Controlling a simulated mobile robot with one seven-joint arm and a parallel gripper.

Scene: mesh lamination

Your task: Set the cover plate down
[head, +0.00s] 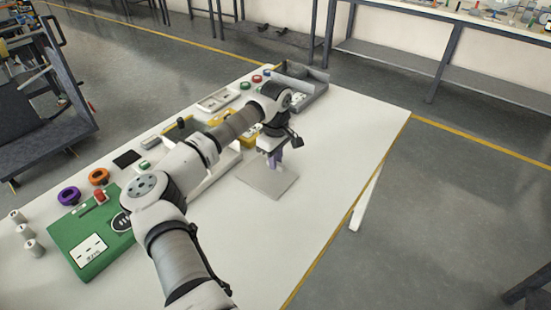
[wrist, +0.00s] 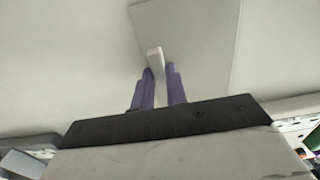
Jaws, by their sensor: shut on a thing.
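The cover plate (head: 264,184) is a flat pale grey square near the middle of the white table. It also shows in the wrist view (wrist: 205,30), with a thin white upright handle (wrist: 155,62) on it. My gripper (head: 273,165) points down over the plate. Its purple fingers (wrist: 161,72) are shut on the handle. The plate lies level, at or very close to the tabletop; I cannot tell whether it touches. Its far side is partly hidden by my gripper.
A green box (head: 85,259), a purple ring (head: 68,195) and an orange ring (head: 98,176) are at the left. White spools (head: 33,249) stand at the near left. A grey tray (head: 312,97) is at the back. The white table (head: 345,150) is clear right of the plate.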

